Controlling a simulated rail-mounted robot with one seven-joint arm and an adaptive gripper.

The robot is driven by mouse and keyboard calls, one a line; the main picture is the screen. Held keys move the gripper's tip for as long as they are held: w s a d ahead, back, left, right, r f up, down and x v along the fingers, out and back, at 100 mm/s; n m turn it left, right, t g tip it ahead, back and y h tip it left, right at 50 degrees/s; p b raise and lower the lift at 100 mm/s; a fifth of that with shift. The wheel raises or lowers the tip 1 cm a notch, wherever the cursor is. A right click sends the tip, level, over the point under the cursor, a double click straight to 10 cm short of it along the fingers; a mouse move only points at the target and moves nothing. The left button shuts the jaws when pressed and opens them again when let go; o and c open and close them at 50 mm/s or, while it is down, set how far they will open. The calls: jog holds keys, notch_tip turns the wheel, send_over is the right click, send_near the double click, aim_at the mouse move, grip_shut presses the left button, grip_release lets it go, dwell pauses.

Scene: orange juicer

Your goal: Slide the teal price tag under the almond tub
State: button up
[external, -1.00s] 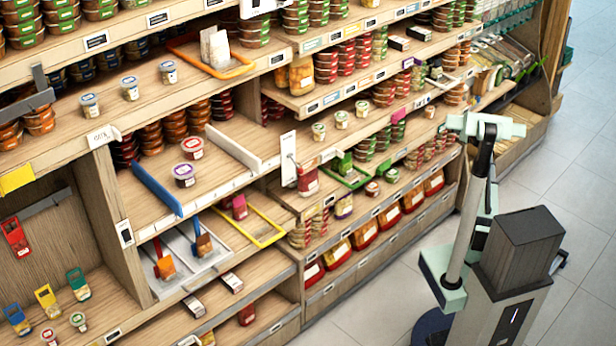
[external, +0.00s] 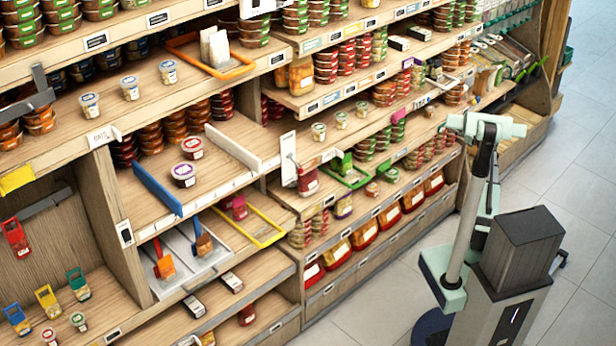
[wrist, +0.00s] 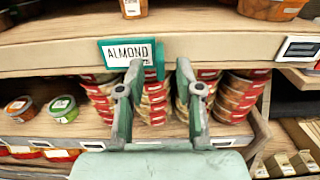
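The teal price tag (wrist: 129,53), a white card reading ALMOND in a teal frame, is at the shelf's front edge in the wrist view. A teal upright part shows at its right end. My gripper (wrist: 160,72) is open just in front of it. The left finger overlaps the tag's lower right part, and the teal end shows between the fingers; contact cannot be told. A tub with a white label (wrist: 132,8) stands on the shelf above the tag, cut off by the frame; its label is unreadable.
Stacked red-labelled tubs (wrist: 236,96) stand on the shelf below, behind my fingers. Another tub (wrist: 271,8) is at the upper right. A second label holder (wrist: 299,48) is on the shelf edge. Shelves with many goods fill the external view's left; the aisle floor (external: 585,180) is clear.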

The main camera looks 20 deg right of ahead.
jog(key=v, duration=0.9)
jog(key=s+a+f+n+g+h+p, duration=0.1)
jog(key=s+a+f+n+g, duration=0.5)
jog(key=s+a+f+n, duration=0.65)
jog(key=s+a+f+n+g+h+p, duration=0.15)
jog(key=s+a+f+n+g, duration=0.55)
jog(key=f, duration=1)
jog(key=s+a+f+n+g+h+p, duration=0.1)
jog(key=s+a, duration=0.4)
jog(key=s, duration=0.7)
jog(key=s+a+f+n+g+h+p, duration=0.2)
jog(key=s+a+f+n+g+h, duration=0.1)
jog(key=s, duration=1)
jog(key=s+a+f+n+g+h+p, duration=0.1)
jog(key=s+a+f+n+g, duration=0.3)
jog(key=s, duration=0.8)
jog(key=a+n+g+h, duration=0.1)
jog(key=a+n, duration=0.1)
jog(key=a, duration=0.1)
jog(key=shift+s+a+f+n+g+p, duration=0.2)
jog(key=shift+s+a+n+g+p, duration=0.1)
jog(key=shift+n+p, duration=0.1)
